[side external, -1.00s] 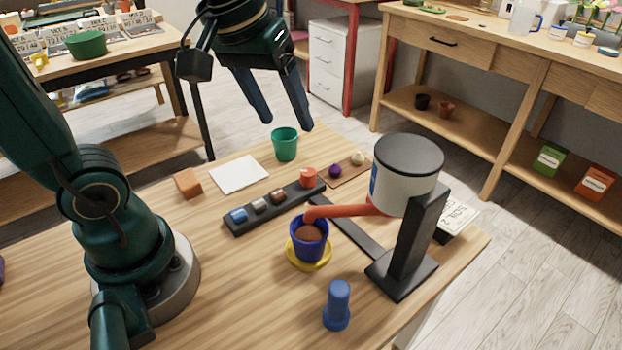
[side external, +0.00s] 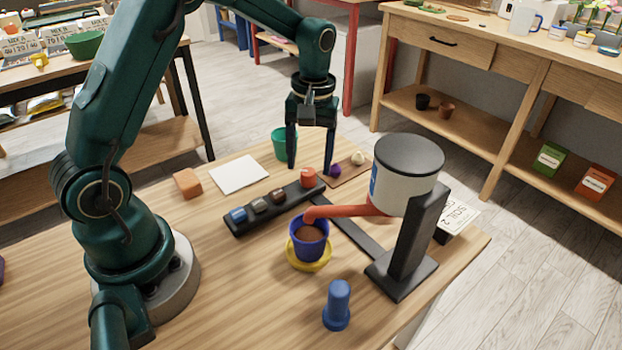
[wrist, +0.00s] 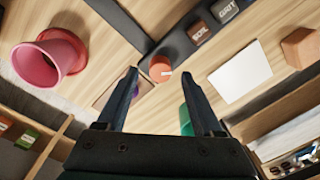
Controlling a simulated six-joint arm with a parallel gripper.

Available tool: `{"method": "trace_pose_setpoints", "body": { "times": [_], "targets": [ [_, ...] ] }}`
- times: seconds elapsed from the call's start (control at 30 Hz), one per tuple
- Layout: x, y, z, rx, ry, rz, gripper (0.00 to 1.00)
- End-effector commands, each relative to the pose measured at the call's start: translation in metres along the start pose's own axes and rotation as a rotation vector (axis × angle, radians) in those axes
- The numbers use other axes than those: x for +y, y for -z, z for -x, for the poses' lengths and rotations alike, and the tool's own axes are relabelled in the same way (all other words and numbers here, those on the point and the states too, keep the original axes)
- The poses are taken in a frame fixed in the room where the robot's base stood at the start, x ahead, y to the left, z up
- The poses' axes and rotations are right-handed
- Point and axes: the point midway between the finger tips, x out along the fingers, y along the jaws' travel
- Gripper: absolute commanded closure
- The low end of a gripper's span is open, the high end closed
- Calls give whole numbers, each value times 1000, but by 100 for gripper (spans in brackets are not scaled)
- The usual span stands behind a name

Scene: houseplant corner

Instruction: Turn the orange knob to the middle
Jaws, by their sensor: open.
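The orange knob (side external: 308,177) sits at the right end of a black strip (side external: 245,228) in the side view. In the wrist view the knob (wrist: 158,66) is round, with a small pale mark on its lower right. My gripper (side external: 310,168) is open, pointing down, with its fingers on either side of the knob as seen from the side. In the wrist view my gripper (wrist: 160,73) shows its fingertips left and right of the knob, with nothing between them touching. I cannot tell the exact height of the fingertips above it.
A green pot (side external: 280,143) stands behind the left finger. A grey hopper (side external: 407,175) with an orange chute (side external: 345,210) reaches over a blue pot (side external: 309,250) of soil. A blue peg-like object (side external: 338,305) stands in front. A white sheet (side external: 239,174) lies left.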

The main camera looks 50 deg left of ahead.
Motion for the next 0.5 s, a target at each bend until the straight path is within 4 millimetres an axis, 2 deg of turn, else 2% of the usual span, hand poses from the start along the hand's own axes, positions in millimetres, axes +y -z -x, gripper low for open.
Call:
{"method": "trace_pose_setpoints", "body": {
  "times": [0.2, 0.47, 0.5],
  "targets": [
    [0, 0, -20, -2, 1, 0, 32],
    [0, 0, -21, 1, 0, 0, 32],
    [0, 0, -21, 1, 0, 0, 39]
  ]
}}
